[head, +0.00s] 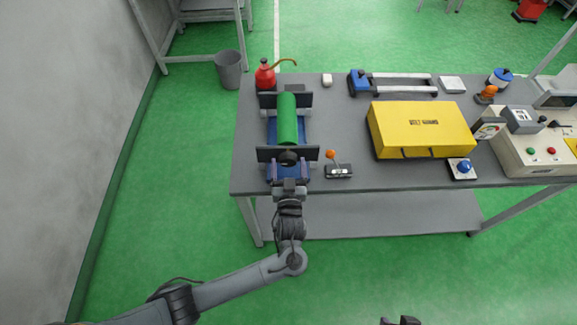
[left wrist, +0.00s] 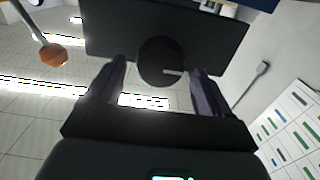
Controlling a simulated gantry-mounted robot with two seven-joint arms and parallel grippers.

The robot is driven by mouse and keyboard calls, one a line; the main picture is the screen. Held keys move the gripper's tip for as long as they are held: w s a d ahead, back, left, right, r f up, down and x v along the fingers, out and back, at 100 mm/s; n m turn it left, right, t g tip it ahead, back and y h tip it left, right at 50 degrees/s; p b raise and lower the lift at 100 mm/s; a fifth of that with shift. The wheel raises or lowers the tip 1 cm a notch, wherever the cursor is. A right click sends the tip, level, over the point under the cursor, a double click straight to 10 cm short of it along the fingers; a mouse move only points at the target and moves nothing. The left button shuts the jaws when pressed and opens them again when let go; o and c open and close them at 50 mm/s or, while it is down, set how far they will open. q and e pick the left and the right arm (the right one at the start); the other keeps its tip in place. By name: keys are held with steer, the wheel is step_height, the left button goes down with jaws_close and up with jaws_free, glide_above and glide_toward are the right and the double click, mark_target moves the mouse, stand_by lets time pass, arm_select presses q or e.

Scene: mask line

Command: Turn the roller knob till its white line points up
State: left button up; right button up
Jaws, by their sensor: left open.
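The green roller (head: 287,118) lies between two dark end plates on a blue base at the table's left. The dark round roller knob (head: 289,157) is on the near end plate (head: 265,154). In the left wrist view the knob (left wrist: 160,62) shows a short white line pointing to the picture's right. My left gripper (head: 288,171) is at the knob, and its purple fingers stand open on either side of it. In the left wrist view gaps show between the knob and both fingers (left wrist: 158,80). Dark tips (head: 400,321) at the head view's bottom edge may be my right gripper.
An orange-knobbed lever (head: 331,155) stands just right of the roller; it also shows in the left wrist view (left wrist: 54,55). A red oil can (head: 265,76) stands behind. A yellow case (head: 420,128) and a blue button (head: 464,167) are farther right.

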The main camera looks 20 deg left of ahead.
arm_select(q)
steer(key=shift+c, duration=0.4)
steer(key=c, duration=0.9)
steer(key=shift+c, duration=0.2)
steer(key=shift+r, duration=0.1)
